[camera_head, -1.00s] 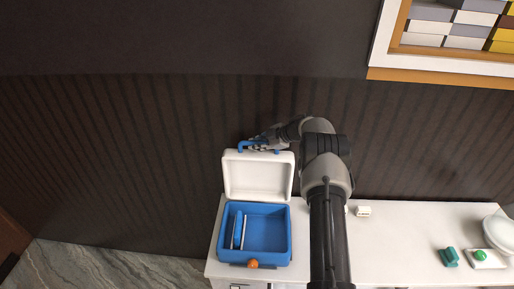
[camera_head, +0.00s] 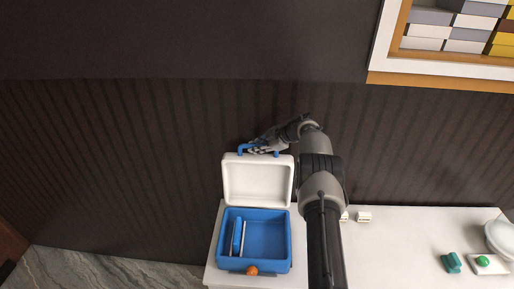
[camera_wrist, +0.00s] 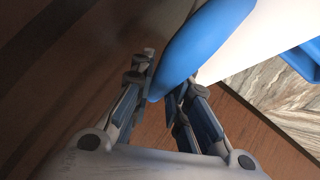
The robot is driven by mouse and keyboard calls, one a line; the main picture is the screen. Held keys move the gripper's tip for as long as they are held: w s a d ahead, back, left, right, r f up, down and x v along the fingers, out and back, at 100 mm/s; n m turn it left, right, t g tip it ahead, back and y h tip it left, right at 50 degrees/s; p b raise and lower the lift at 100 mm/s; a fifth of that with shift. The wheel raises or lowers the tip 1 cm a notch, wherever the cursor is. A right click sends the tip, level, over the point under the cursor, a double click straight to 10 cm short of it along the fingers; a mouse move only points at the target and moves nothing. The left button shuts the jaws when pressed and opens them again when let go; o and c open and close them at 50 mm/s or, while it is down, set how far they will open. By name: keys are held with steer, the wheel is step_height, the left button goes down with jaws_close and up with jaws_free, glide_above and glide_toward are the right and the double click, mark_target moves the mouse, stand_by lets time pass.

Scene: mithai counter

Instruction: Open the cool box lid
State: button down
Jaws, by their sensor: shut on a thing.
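The blue cool box (camera_head: 267,238) stands on the white counter, with its inside showing. Its white lid (camera_head: 258,180) stands raised at the back edge, its inner face toward the head camera. A blue handle (camera_head: 243,148) is on the lid's top edge. My gripper (camera_head: 268,148) is at that handle, above the lid. In the wrist view, the blue handle (camera_wrist: 190,50) runs between the two fingers of my gripper (camera_wrist: 162,90), which are shut on it. Part of the handle is hidden behind the fingers in the head view.
An orange round thing (camera_head: 252,270) is at the box's front. Small white pieces (camera_head: 364,217), a teal object (camera_head: 451,263) and a green ball on a white dish (camera_head: 483,261) are on the counter (camera_head: 400,240) to the right. A dark ribbed wall (camera_head: 120,160) stands behind.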

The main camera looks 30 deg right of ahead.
steer(key=c, duration=1.8)
jaws_free()
steer(key=shift+r, duration=0.2)
steer(key=shift+f, duration=0.1)
steer(key=v, duration=1.2)
